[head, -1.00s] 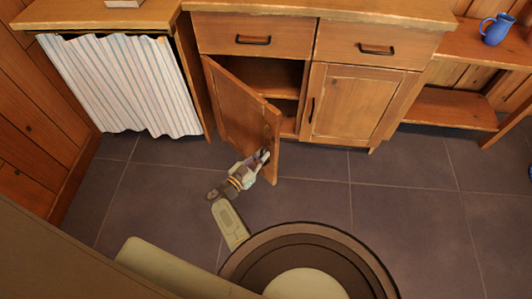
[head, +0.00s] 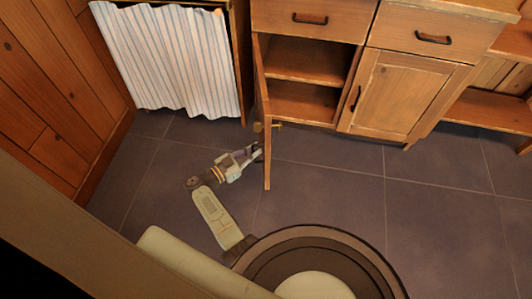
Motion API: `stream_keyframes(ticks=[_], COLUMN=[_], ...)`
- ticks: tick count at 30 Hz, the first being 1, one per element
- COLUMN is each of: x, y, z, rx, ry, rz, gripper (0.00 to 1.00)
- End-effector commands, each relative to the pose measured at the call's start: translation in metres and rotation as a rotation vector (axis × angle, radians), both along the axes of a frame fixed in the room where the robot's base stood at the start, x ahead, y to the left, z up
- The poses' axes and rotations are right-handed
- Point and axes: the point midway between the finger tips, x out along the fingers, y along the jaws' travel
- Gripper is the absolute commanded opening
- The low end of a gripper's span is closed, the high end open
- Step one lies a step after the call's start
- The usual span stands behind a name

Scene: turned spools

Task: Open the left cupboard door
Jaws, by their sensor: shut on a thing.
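The left cupboard door (head: 262,105) stands swung well out from the cabinet and shows nearly edge-on. Behind it the open cupboard (head: 300,98) shows a shelf and looks empty. My gripper (head: 258,150) is at the outer part of the door, on its left side, shut on what seems to be the door's handle; the handle is mostly hidden at this size. The right cupboard door (head: 396,97) is closed, with a dark upright handle.
Two closed drawers (head: 312,20) sit above the doors. A striped curtain (head: 170,60) hangs left of the cupboard, close to the open door's side. An open low shelf (head: 492,110) stands at the right. The tiled floor (head: 330,185) in front is clear.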

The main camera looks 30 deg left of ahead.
Motion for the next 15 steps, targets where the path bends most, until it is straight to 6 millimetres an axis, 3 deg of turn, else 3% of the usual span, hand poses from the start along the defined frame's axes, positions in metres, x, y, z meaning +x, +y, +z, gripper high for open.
stream_keyframes(ticks=[1,15], x=[-0.007,-0.032], y=[0.008,0.072], z=[-0.008,-0.011], rx=[-0.004,-0.003], ry=[-0.001,0.003], rz=[-0.001,-0.138], gripper=[0.00,0.00])
